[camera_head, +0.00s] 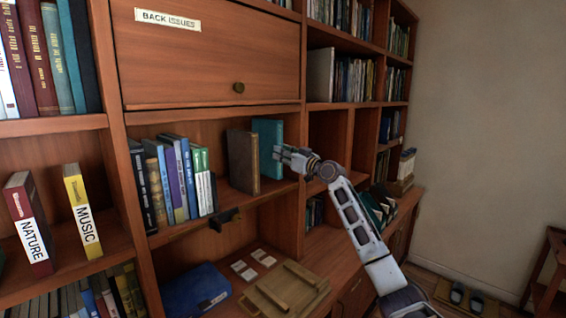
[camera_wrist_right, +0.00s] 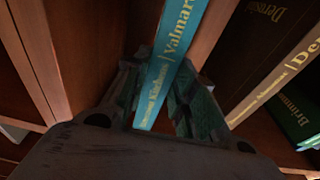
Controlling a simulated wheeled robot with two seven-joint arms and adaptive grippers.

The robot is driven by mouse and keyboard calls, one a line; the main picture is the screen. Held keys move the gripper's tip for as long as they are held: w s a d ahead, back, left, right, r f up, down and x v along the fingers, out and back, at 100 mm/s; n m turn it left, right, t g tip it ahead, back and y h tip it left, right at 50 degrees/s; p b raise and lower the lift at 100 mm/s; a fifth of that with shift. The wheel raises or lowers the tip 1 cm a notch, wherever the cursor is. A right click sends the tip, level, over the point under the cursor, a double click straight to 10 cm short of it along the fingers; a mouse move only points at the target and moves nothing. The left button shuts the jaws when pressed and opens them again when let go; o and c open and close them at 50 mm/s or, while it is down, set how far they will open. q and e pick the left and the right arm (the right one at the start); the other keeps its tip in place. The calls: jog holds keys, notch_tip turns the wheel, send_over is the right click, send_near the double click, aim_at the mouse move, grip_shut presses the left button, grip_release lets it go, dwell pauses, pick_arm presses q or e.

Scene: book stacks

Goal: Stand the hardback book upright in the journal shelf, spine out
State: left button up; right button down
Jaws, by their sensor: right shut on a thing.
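The hardback book is teal (camera_head: 268,142) and stands about upright in the middle shelf bay, under the "BACK ISSUES" flap. In the right wrist view its teal spine (camera_wrist_right: 172,62), with gold lettering, faces my wrist. My right gripper (camera_head: 284,153) reaches in from the right and is shut on the book, with one finger on each side of it (camera_wrist_right: 160,95). The journal shelf (camera_head: 222,206) is the wooden bay around the book. The book's lower edge is partly hidden, so I cannot tell whether it rests on the board. My left gripper is not in view.
A brown book (camera_head: 243,162) stands just left of the teal one. Several books (camera_head: 182,180) stand further left, with a gap between. A black bracket (camera_head: 224,218) sits on the shelf's front edge. Below are a blue folded item (camera_head: 196,290) and a wooden tray (camera_head: 262,303).

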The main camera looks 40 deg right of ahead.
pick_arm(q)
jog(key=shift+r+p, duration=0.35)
pick_arm(e)
notch_tip(320, 180, down, 3)
jog(key=shift+r, duration=0.1)
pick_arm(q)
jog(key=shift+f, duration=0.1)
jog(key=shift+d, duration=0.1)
pick_arm(e)
jog(key=c, duration=1.2)
grip_release()
jog(key=shift+f, duration=0.2)
jog(key=shift+o, duration=0.2)
jog(key=shift+s, duration=0.1)
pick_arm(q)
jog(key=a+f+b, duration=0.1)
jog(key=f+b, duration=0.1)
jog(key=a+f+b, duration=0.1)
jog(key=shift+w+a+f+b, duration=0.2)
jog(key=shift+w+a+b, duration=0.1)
pick_arm(e)
jog(key=s+f, duration=0.1)
jog(key=s, duration=1)
jog(key=shift+s+d+f, duration=0.25)
jog(key=shift+s+d, duration=0.1)
